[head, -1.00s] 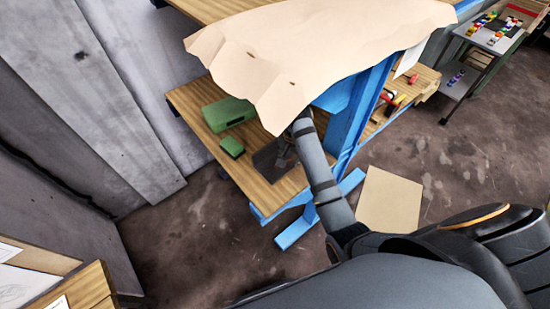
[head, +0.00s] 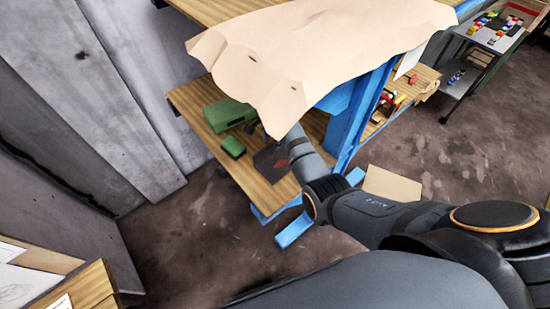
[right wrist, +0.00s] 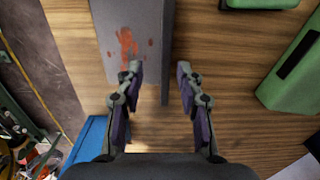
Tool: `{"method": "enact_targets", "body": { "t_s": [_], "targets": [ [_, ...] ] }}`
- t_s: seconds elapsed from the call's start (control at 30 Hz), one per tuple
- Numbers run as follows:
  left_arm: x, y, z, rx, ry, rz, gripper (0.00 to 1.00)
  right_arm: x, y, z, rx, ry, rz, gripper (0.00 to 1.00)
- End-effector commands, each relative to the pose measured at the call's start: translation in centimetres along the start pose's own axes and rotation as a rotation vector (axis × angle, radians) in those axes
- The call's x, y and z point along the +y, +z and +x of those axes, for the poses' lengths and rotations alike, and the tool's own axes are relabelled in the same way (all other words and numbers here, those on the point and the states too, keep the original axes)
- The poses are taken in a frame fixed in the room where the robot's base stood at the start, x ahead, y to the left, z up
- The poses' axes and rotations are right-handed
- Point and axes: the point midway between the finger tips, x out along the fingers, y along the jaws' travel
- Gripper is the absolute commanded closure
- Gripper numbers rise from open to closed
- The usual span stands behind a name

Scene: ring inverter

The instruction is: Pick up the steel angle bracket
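The steel angle bracket (head: 270,160) lies on the lower wooden shelf, partly behind my right arm in the head view. In the right wrist view it is a grey plate (right wrist: 127,35) with red-orange marks and an upright flange (right wrist: 168,45) along its right side. My right gripper (right wrist: 160,74) is open, with one finger on each side of the line of the flange. I cannot tell whether the fingers touch it. In the head view my forearm and the brown sheet hide most of this gripper. My left gripper is not in view.
A large green box (head: 228,113) and a small green box (head: 232,146) stand left of the bracket on the shelf (head: 262,192). A brown sheet (head: 310,50) overhangs from above. The blue frame (head: 368,105) is close to my right arm.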

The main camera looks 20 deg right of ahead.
Motion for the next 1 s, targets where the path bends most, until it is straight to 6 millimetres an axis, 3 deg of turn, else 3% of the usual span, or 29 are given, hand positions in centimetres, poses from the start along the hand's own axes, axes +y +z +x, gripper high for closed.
{"method": "enact_targets", "body": {
  "t_s": [0.33,0.6,0.9,1.0],
  "targets": [
    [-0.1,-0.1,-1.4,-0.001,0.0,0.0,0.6,-0.7,0.6,4.5,0.0,0.002,0.0,0.63],
    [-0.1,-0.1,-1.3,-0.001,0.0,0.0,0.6,-0.7,0.6,5.2,0.0,-0.001,0.0,0.63],
    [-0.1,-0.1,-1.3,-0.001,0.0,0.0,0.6,-0.7,0.6,5.2,0.0,-0.001,0.0,1.0],
    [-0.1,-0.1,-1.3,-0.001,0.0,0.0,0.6,-0.7,0.6,5.2,0.0,-0.001,0.0,1.0]
  ]
}}
